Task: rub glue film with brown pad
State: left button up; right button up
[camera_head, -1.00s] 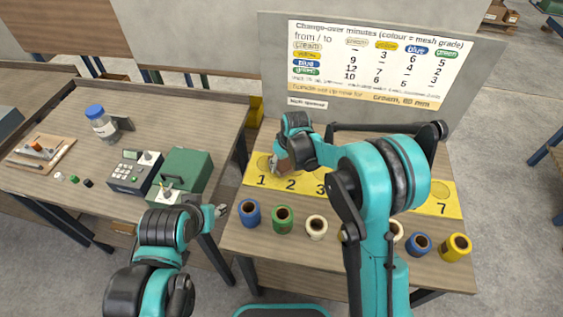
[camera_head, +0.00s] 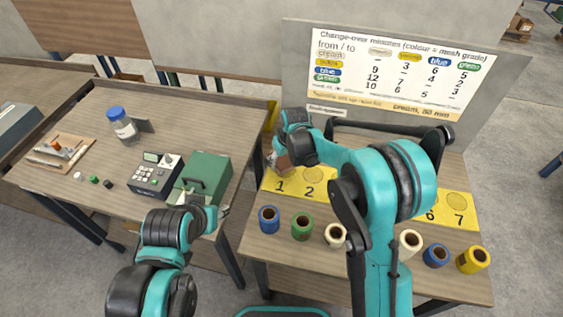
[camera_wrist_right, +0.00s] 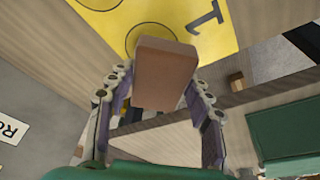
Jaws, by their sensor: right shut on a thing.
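My right gripper (camera_head: 277,160) is shut on the brown pad (camera_head: 285,164) and holds it near the left end of the yellow numbered strip (camera_head: 297,187), by the 1. In the right wrist view the pad (camera_wrist_right: 166,72) is a plain brown block between the two fingers of the right gripper (camera_wrist_right: 160,95). It covers part of a ring drawn on the strip (camera_wrist_right: 218,12). My left gripper (camera_head: 222,211) is empty beside the green case; its finger gap is too small to tell. I cannot make out the glue film in either view.
Several coloured rolls, such as the blue one (camera_head: 269,219) and green one (camera_head: 302,226), stand along the front of the right table (camera_head: 275,250). A green case (camera_head: 207,178), a keypad device (camera_head: 155,172) and a blue-capped jar (camera_head: 123,126) stand on the left table. A chart board (camera_head: 300,60) rises behind.

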notch_tip(320, 180, up, 3)
jog(key=shift+a+f+p, duration=0.15)
jog(key=shift+f+p, duration=0.05)
jog(key=shift+p, duration=0.55)
jog(key=shift+r+p, duration=0.65)
jog(key=shift+r, duration=0.45)
